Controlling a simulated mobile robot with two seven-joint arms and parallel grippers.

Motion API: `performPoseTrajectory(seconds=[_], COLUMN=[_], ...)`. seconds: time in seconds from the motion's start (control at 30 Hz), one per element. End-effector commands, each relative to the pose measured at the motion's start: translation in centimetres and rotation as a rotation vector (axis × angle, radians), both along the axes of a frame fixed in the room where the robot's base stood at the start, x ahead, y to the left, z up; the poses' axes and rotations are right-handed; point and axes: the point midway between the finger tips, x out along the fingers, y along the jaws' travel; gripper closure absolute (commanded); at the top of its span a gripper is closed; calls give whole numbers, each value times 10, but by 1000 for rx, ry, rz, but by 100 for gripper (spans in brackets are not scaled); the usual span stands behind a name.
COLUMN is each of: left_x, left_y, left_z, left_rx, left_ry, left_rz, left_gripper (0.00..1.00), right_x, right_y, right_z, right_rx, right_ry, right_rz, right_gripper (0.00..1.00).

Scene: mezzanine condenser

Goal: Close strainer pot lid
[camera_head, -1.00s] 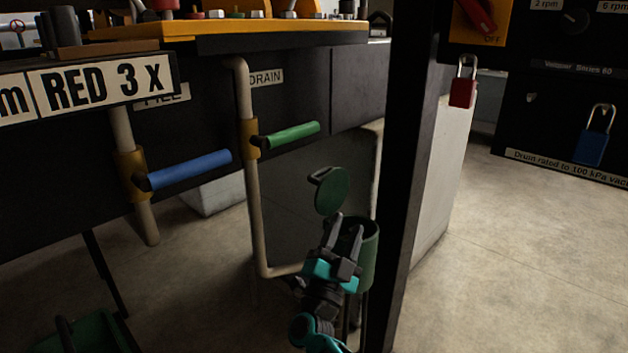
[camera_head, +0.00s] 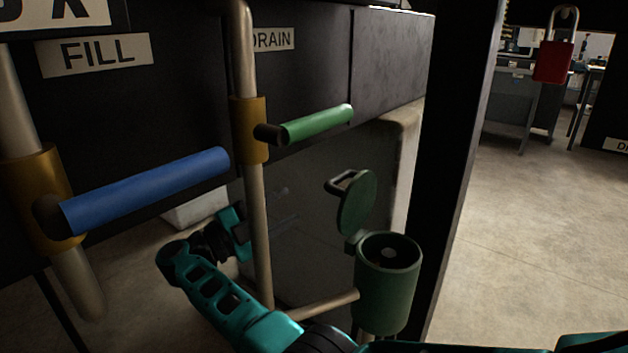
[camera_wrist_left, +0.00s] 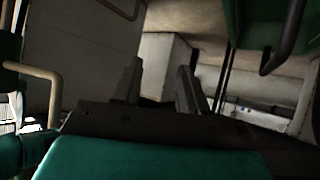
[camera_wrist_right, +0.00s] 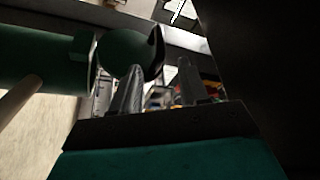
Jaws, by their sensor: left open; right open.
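The green strainer pot (camera_head: 385,290) stands upright in the head view, its mouth uncovered. Its round lid (camera_head: 357,204) stands open on the hinge side, with a dark handle on its back. My right gripper (camera_head: 281,191) is faint in shadow left of the lid, behind the vertical pipe, and apart from the lid. In the right wrist view its open, empty fingers (camera_wrist_right: 157,75) have the lid (camera_wrist_right: 122,54) beyond the left one and the pot (camera_wrist_right: 42,62) at left. My left gripper (camera_wrist_left: 158,84) shows only in the left wrist view, open and empty.
The vertical drain pipe (camera_head: 258,220) with its green handle (camera_head: 318,125) stands left of the pot. A blue handle (camera_head: 145,190) sticks out farther left. A black post (camera_head: 462,150) rises close on the right. Open floor (camera_head: 530,230) lies beyond it.

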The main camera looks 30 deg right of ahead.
Motion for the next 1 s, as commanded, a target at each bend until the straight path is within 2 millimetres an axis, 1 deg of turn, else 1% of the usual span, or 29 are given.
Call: performPoseTrajectory(seconds=[0.07, 0.17, 0.27, 0.5, 0.6, 0.7, 0.83, 1.0], left_x=[-1, -3, -5, -5, -5, -5, -3, -1], left_y=[-1, -1, 0, 1, 2, 2, 2, 2], left_z=[0, 0, 1, -4, -6, -7, -7, -4], left_rx=[-2, -2, -3, 0, 0, 1, 2, 1], left_ry=[2, 6, 9, 11, 11, 13, 10, 4], left_rz=[-1, 0, 1, 4, 4, 4, 3, 3], left_gripper=[57, 57, 57, 57, 57, 57, 57, 57], right_x=[0, 0, 0, 3, 4, 5, 6, 6], right_y=[-3, -13, -30, -80, -97, -111, -122, -126], right_z=[0, 3, 7, 17, 20, 23, 25, 26], right_rx=[5, 3, 2, 0, 0, 1, 2, 4], right_ry=[0, 1, -1, -2, -1, -1, 1, 1], right_rz=[-9, -13, -10, -9, -9, -9, -7, -6], right_gripper=[56, 56, 56, 56, 56, 56, 56, 56])
